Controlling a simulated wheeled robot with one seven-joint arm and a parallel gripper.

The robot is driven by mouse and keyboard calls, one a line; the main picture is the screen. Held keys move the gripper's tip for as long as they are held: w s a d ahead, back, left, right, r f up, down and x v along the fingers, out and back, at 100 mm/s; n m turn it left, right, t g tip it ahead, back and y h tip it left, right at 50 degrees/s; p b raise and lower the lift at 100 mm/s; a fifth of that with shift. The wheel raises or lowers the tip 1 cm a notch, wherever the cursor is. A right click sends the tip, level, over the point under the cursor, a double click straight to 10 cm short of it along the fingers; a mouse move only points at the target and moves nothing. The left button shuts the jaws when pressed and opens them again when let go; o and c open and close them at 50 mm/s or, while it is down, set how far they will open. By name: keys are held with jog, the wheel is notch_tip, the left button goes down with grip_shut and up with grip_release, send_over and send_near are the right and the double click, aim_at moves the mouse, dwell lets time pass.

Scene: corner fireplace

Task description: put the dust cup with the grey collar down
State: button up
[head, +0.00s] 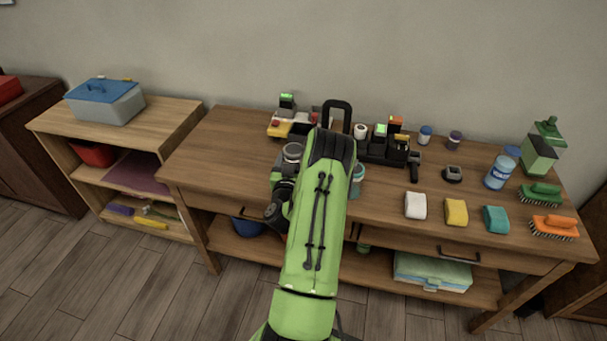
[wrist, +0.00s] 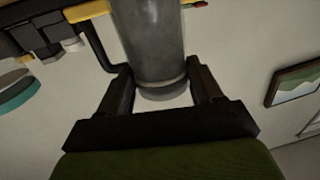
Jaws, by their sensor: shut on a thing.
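The dust cup with the grey collar (wrist: 155,40) is a smoky grey cylinder in the wrist view, with a paler grey ring at its lower end in the picture. My gripper (wrist: 163,82) is shut on it, one dark finger at each side near that ring. The cup's far end runs out of the top of the wrist view. In the head view my green arm covers the gripper, and I cannot make out the cup for certain there. Whether the cup touches the table is hidden.
The wooden table (head: 235,150) bears dark holders (head: 383,152) at the back. A teal-ringed thing (head: 358,176) stands right beside my arm. White (head: 415,205), yellow (head: 456,211) and teal cloths (head: 496,219) lie at the front right. The table's left part is clear.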

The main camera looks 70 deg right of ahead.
jog(key=shift+f+b, duration=0.6)
jog(key=shift+f, duration=0.95)
jog(key=shift+f, duration=0.2)
jog(key=o, duration=1.1)
jog(key=shift+r, duration=0.1)
